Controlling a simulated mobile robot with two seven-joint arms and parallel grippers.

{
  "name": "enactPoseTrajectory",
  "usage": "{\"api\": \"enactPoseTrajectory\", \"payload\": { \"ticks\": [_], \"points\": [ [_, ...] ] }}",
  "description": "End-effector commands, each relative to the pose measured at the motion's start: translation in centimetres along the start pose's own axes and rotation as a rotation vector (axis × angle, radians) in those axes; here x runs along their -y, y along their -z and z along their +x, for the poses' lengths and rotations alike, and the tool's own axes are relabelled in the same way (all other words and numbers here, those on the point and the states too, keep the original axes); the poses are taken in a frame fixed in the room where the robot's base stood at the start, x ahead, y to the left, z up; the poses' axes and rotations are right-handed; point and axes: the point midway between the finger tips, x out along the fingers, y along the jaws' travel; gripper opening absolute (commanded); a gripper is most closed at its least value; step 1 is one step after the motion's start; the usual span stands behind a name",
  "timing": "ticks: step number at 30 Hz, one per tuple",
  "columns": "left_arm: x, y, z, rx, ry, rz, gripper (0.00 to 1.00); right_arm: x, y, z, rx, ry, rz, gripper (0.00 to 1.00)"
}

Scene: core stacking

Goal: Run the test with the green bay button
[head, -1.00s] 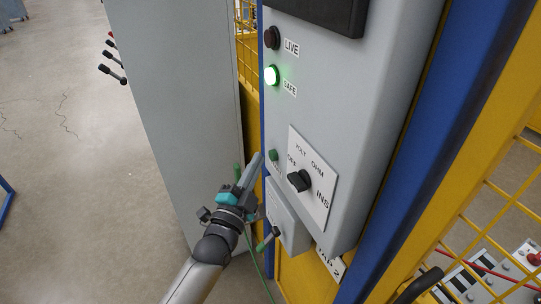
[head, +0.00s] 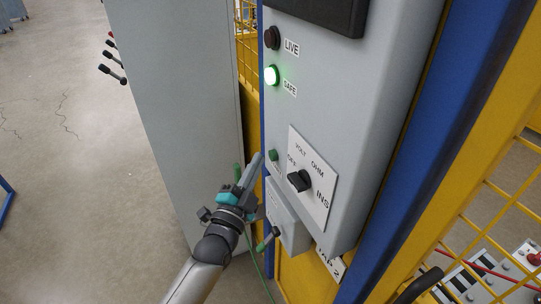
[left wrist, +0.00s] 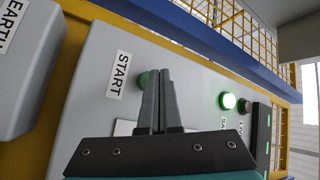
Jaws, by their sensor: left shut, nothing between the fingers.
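The green bay button (head: 272,155) sits on the left part of the grey panel (head: 345,130), left of the dark selector knob (head: 299,181). In the left wrist view the green button (left wrist: 143,80) is beside a START label (left wrist: 118,75) and partly hidden behind my fingers. My left gripper (head: 256,160) is shut and empty, its tips close to the button's left side. In the left wrist view the left gripper (left wrist: 161,72) points at the panel near the button; contact cannot be told. The selector plate is marked OFF, VOLT, OHM and INS. My right gripper is not in view.
The SAFE lamp (head: 271,75) glows green; the LIVE lamp (head: 271,38) is dark. A tall grey cabinet (head: 175,100) is at left. A yellow mesh fence (head: 500,190) is at right.

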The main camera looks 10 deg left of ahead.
Motion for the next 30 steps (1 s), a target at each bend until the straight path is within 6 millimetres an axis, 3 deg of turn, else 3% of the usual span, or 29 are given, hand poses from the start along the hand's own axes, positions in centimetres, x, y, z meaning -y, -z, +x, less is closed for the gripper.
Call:
{"api": "enactPoseTrajectory", "payload": {
  "ticks": [30],
  "points": [
    [-0.63, 0.65, 0.9, 0.0, 0.001, -0.001, 0.0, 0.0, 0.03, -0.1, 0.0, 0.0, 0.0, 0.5]
  ]
}}
